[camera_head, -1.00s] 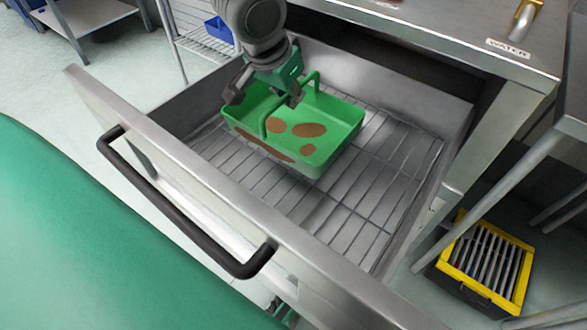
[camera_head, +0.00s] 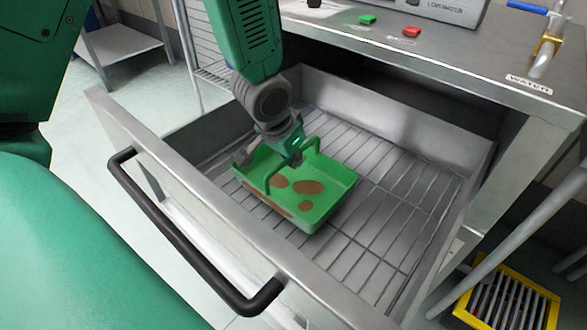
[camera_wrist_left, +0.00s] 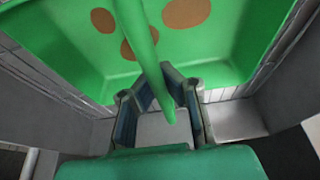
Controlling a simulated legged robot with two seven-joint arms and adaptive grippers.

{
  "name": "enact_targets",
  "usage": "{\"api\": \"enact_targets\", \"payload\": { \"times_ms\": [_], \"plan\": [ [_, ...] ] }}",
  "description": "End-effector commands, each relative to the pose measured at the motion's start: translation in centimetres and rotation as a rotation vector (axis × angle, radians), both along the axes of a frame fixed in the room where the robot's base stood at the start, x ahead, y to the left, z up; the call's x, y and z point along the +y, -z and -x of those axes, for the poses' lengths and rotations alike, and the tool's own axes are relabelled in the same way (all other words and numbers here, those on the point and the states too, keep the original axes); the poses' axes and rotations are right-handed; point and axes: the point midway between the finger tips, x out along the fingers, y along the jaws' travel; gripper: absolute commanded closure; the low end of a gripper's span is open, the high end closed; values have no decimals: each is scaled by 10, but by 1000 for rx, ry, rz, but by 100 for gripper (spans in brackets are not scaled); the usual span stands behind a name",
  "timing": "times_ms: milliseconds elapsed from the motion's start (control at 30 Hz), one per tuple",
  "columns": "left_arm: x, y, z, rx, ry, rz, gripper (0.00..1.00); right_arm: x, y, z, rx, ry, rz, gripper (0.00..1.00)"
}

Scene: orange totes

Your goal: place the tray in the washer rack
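The green tray (camera_head: 325,205) has brown patches inside and two upright handle ends joined toward my gripper. It is inside the open metal drawer, over the wire washer rack (camera_head: 385,235). It looks level and low on the wires, but contact underneath is hidden. My right gripper is not in view.
The drawer's front wall (camera_head: 215,220) carries a black bar handle (camera_head: 195,255). Bare rack lies right of the tray. A metal counter (camera_head: 440,50) stands behind the drawer. A yellow-framed crate (camera_head: 510,300) is on the floor at the lower right.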

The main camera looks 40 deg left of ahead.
Motion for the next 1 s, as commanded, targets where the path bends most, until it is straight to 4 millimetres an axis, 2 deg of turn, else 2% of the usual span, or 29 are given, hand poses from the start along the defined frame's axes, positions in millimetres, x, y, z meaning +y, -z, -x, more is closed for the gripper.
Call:
{"api": "enact_targets", "payload": {
  "times_ms": [33,100,433,500,833,1000],
  "plan": [
    [0,12,1,4,1,-2,100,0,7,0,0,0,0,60],
    [0,17,0,1,1,0,100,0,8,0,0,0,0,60],
    [0,17,0,1,0,0,98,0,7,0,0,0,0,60],
    [0,17,0,1,0,0,74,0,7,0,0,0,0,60],
    [0,15,0,0,1,0,74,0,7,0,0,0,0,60],
    [0,-3,5,0,0,0,74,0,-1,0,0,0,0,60]
  ]
}}
